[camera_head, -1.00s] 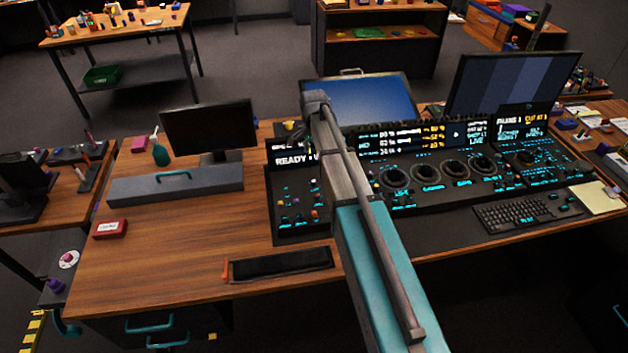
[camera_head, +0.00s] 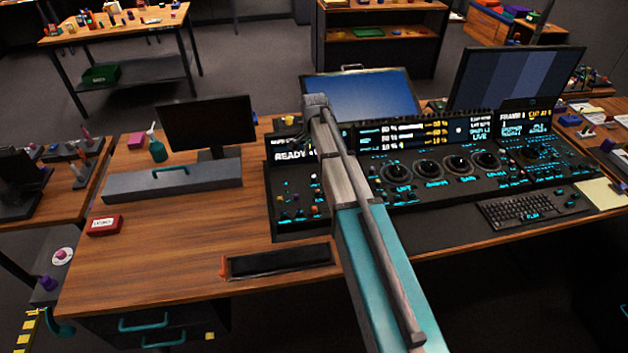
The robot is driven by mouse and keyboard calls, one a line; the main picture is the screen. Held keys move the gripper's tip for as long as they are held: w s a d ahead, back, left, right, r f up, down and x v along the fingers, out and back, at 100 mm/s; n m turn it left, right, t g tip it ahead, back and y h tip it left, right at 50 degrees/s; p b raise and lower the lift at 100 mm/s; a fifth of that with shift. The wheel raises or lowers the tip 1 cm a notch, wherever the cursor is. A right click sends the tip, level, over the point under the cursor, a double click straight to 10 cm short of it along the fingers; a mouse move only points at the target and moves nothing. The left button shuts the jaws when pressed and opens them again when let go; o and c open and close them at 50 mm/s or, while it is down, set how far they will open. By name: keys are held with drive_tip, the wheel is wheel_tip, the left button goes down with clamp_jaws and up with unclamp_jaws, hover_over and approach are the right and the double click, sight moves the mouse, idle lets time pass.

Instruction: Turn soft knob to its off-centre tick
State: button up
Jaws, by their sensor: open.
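The dark control panel (camera_head: 410,195) stands on the wooden desk, with cyan labels and lit displays. A row of several round trackball units, including the leftmost one (camera_head: 396,172), crosses its middle. Small knobs and buttons are on the panel's left part, including an orange one (camera_head: 314,209). I cannot tell which control is the soft knob; its label and tick are too small to read. My arm reaches up across the panel and covers a strip of it. My gripper does not show; the arm's far end hides that area.
A keyboard (camera_head: 522,210) lies in front of the panel, right. A black tray (camera_head: 278,262) lies near the front edge. A grey case (camera_head: 172,181), a monitor (camera_head: 205,124) and a red box (camera_head: 104,222) stand to the left. Bare wood (camera_head: 190,235) lies between them.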

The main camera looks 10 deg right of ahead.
sight(314, 176)
drive_tip(key=shift+f+b, duration=4.65)
drive_tip(key=shift+f, duration=0.25)
drive_tip(key=shift+c, duration=0.3)
clamp_jaws()
